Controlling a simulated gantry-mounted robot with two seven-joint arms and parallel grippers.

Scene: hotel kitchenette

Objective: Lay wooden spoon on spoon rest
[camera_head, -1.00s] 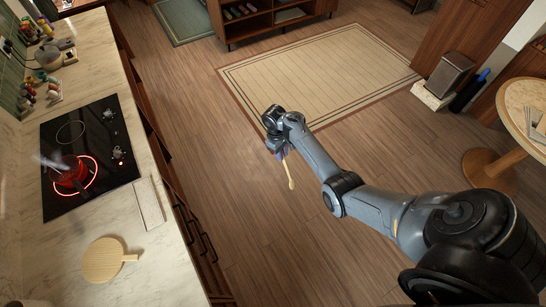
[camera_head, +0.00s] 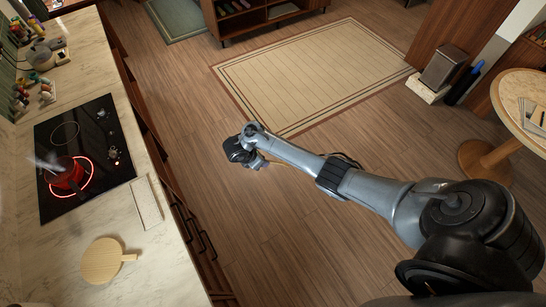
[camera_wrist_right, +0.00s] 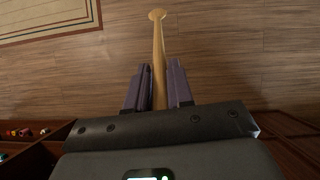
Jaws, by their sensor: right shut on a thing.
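The wooden spoon (camera_wrist_right: 159,58) is in my right gripper (camera_wrist_right: 157,85), which is shut on it. In the right wrist view its handle runs between the two fingers and its small pale end points away, over the wood floor. In the head view my right gripper (camera_head: 262,163) hangs over the floor, right of the counter and clear of it; the spoon there is mostly hidden by the arm. A narrow pale rectangular tray (camera_head: 146,203), which looks like the spoon rest, lies empty on the counter near its front edge. My left gripper is not in view.
A red pot (camera_head: 66,178) steams on a glowing ring of the black cooktop (camera_head: 107,120), left of the tray. A round wooden board (camera_head: 100,262) with a handle lies nearer. Bottles and jars stand at the counter's far end. Drawer handles project from the counter front (camera_head: 190,225).

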